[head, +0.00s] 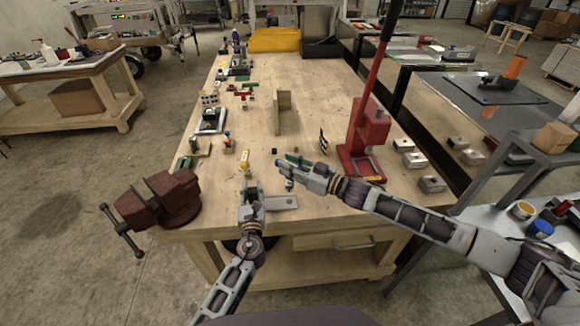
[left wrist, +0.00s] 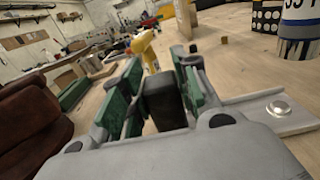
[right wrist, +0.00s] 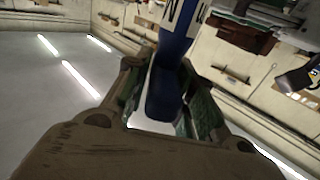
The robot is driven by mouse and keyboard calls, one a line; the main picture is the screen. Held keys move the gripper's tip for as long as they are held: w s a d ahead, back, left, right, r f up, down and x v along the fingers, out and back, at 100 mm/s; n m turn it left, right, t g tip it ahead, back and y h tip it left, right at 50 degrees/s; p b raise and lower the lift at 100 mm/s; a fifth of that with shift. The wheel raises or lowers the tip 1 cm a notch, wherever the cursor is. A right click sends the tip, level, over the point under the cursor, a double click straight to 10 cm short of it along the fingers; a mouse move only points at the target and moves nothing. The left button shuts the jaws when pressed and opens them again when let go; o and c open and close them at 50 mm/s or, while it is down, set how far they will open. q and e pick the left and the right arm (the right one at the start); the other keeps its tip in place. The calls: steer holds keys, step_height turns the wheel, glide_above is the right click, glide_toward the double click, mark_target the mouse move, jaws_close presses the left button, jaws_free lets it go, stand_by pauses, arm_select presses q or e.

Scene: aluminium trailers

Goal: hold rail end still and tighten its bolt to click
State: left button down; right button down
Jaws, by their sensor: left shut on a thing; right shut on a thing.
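My left gripper (head: 250,205) is low over the bench's front edge. In the left wrist view its green-padded fingers are shut on a dark upright block (left wrist: 163,100), which may be the rail end; I cannot tell how it joins the plate. A flat grey metal plate (head: 281,202) lies to its right, with a round bolt head (left wrist: 280,107) on it. My right gripper (head: 284,170) is above and to the right of the left one. The tool's working end is hidden, and I see no contact with the bolt.
A rust-red vise (head: 170,198) is at the bench's front left corner. A red lever press (head: 366,135) stands at the right, near small metal blocks (head: 415,160). A yellow-handled item (head: 246,160) stands just beyond my left gripper. A wooden upright (head: 284,112) is mid-bench.

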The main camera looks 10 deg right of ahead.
arm_select(q)
steer(key=c, duration=1)
jaws_free()
steer(key=shift+s, duration=0.1)
steer(key=shift+s, duration=5.9)
steer(key=shift+d, duration=0.1)
